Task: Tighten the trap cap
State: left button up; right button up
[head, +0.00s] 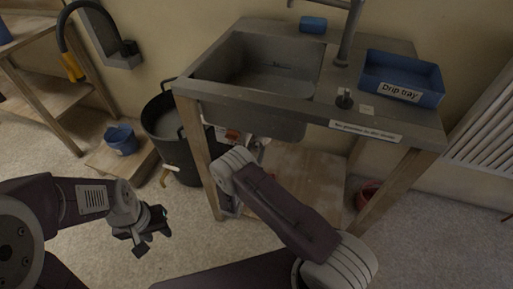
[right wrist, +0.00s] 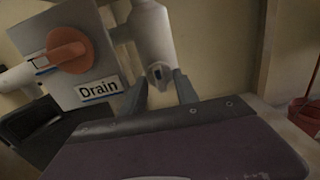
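In the right wrist view a pale trap pipe (right wrist: 150,35) comes down from above. The trap cap (right wrist: 159,74) appears as a small light fitting with a dark centre at its lower end. My right gripper (right wrist: 160,92) has its two fingers apart, one on each side below the cap. I cannot tell whether either finger touches it. In the head view my right arm reaches under the sink (head: 262,68) and hides its gripper and the cap. My left gripper (head: 148,232) is open and empty above the floor at the left.
A plate with an orange handle (right wrist: 68,50) and a "Drain" label (right wrist: 100,90) is beside the pipe. A black bucket (head: 178,135) stands left of the sink's legs. A blue drip tray (head: 402,78) is on the counter. A small blue bucket (head: 121,139) sits on a low shelf.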

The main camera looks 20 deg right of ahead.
jog(key=shift+s+a+r, duration=0.1)
jog(key=shift+s+a, duration=0.15)
jog(key=p+v, duration=0.2)
jog(key=v, duration=0.9)
jog(key=shift+s, duration=0.15)
